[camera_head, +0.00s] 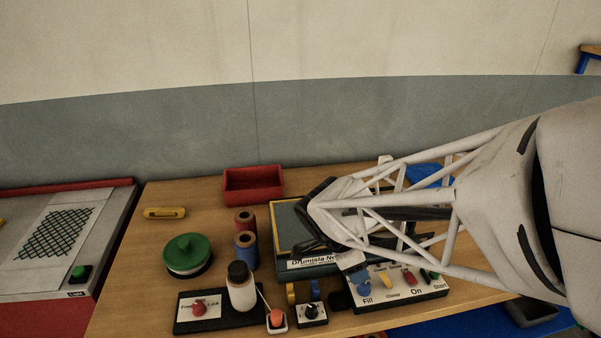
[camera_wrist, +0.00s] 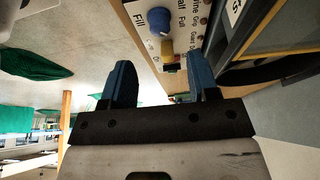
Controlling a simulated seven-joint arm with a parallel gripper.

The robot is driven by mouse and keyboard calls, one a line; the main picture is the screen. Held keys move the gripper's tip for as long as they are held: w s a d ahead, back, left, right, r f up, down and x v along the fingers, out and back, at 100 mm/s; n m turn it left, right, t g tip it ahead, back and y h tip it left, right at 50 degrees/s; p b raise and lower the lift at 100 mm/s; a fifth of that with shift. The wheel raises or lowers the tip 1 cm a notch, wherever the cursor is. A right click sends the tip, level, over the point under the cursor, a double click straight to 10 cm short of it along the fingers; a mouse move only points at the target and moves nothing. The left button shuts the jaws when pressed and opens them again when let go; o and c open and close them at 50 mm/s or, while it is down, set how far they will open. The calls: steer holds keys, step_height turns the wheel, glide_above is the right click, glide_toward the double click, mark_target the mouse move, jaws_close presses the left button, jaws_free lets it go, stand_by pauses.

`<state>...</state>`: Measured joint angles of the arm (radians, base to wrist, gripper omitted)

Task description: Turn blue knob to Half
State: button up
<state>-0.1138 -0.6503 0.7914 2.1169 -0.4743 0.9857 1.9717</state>
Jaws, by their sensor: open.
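The blue knob (camera_head: 363,290) is on the white control panel (camera_head: 425,291), above the word "Fill", in the head view. In the wrist view the blue knob (camera_wrist: 160,20) is at the top, with "Fill" and "Half" lettering around it. A yellow knob (camera_wrist: 167,48) is just below it there. My gripper (camera_wrist: 158,64) is open and empty. Its two dark blue fingers are spread, and the blue knob appears beyond them, apart from both fingertips. In the head view my arm hides most of the gripper.
A red knob (camera_head: 409,278) and small switches sit right of the yellow knob. A teal box (camera_head: 285,232) stands behind the panel. A dark switch (camera_head: 312,312), an orange-topped item (camera_head: 277,320) and a bottle (camera_head: 241,292) stand to its left. The table's left back is clearer.

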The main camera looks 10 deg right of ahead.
mark_target(364, 284)
steer(key=shift+f, duration=0.1)
steer(key=shift+x, duration=3.85)
steer(key=c, duration=0.9)
steer(key=shift+c, duration=0.2)
